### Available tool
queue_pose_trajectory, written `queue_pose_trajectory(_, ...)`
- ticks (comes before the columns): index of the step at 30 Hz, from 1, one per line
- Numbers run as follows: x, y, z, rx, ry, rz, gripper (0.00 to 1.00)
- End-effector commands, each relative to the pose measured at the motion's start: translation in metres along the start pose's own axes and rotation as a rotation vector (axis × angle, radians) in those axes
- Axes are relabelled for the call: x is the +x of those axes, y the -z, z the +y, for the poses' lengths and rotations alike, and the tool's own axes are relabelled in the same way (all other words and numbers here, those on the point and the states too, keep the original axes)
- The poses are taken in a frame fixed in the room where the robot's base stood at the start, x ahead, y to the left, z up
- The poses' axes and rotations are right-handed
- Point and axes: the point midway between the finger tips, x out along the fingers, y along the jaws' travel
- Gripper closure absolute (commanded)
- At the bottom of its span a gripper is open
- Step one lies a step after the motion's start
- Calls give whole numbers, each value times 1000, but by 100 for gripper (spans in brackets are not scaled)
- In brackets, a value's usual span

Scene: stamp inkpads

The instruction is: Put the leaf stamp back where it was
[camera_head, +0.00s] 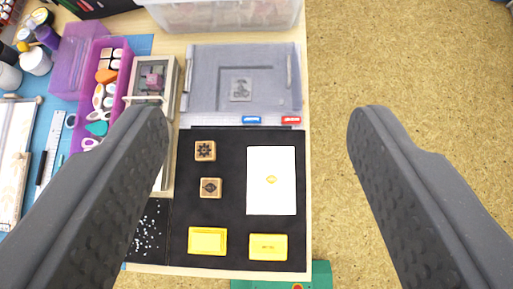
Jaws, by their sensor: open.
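Two square wooden stamps stand on the black mat (228,168). The nearer one, with a dark leaf-like mark, looks like the leaf stamp (210,188); the other stamp (205,151), just beyond it, has a star or flower mark. A white sheet (271,203) to their right bears a small yellow print (271,180). Two yellow inkpads lie at the mat's near edge, a left inkpad (207,241) and a right inkpad (268,247). My gripper (260,115) is open and empty, high above the table, its fingers on either side of the mat area.
A grey tray (212,75) lies beyond the mat, with a small blue block (251,119) and a red block (291,119) near its front. A wooden box (172,75) and a purple bin (105,45) stand left. A clear bin (225,15) is behind. Cork-like floor is right.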

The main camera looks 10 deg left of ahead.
Motion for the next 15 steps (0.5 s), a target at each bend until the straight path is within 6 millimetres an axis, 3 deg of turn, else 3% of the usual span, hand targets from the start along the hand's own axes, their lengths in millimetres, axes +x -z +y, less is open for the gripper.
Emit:
queue_pose_trajectory(1, -26, 12, 7, -4, 0, 66, 41)
queue_pose_trajectory(3, -57, 26, 16, -10, 0, 152, 41)
queue_pose_trajectory(9, -135, 52, 37, -36, -5, 355, 41)
queue_pose_trajectory(12, -159, 58, 42, -44, -7, 418, 41)
queue_pose_trajectory(15, -171, 60, 44, -49, -9, 446, 41)
